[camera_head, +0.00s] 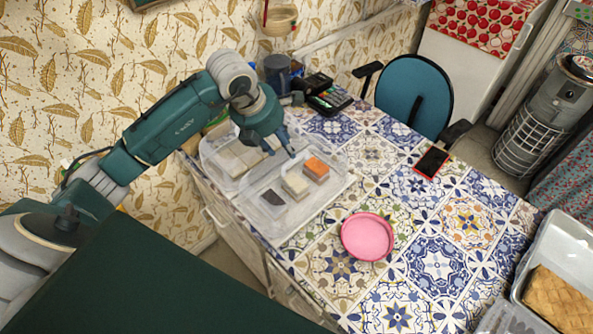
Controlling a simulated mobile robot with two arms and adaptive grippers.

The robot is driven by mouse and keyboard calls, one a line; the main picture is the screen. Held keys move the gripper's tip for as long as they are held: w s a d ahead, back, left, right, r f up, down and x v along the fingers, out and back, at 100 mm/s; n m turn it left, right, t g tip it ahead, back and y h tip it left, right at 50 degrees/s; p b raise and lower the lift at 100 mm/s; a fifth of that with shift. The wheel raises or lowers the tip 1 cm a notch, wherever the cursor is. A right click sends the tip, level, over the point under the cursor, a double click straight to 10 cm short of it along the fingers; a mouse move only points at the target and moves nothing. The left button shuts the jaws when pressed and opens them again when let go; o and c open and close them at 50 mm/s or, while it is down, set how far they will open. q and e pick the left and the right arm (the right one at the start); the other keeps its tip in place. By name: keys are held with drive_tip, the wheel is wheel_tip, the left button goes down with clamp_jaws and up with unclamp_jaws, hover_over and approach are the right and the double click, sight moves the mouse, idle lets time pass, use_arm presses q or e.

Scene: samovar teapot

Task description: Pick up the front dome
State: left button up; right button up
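The front dome (261,187) is a clear plastic cover on the near-left part of the tiled table. Through it show an orange block (315,167), a pale block (295,184) and a dark piece (273,198). My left gripper (281,153) points down at the dome's far side, near its top. Its two fingers look spread apart, with nothing seen between them. I cannot tell whether they touch the dome. My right gripper is not in view.
A second clear dome (211,148) over pale pieces stands just behind. A pink round dish (367,237) and a dark phone-like item (432,162) lie to the right. A card terminal (328,98) stands at the back. Most of the patterned table (440,262) is free.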

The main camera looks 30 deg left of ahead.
sight(296, 174)
use_arm(q)
drive_tip(key=x, duration=0.3)
drive_tip(key=shift+p, duration=0.35)
drive_tip(key=shift+w+d+f+p, duration=0.15)
drive_tip(key=shift+w+p, duration=0.05)
drive_tip(key=shift+p, duration=0.1)
drive_tip(key=p+x, duration=0.2)
drive_tip(key=x, duration=0.1)
drive_tip(key=shift+w+d+f, duration=0.2)
drive_tip(key=shift+w, duration=0.05)
drive_tip(key=shift+w+f, duration=0.2)
drive_tip(key=shift+f, duration=0.35)
clamp_jaws()
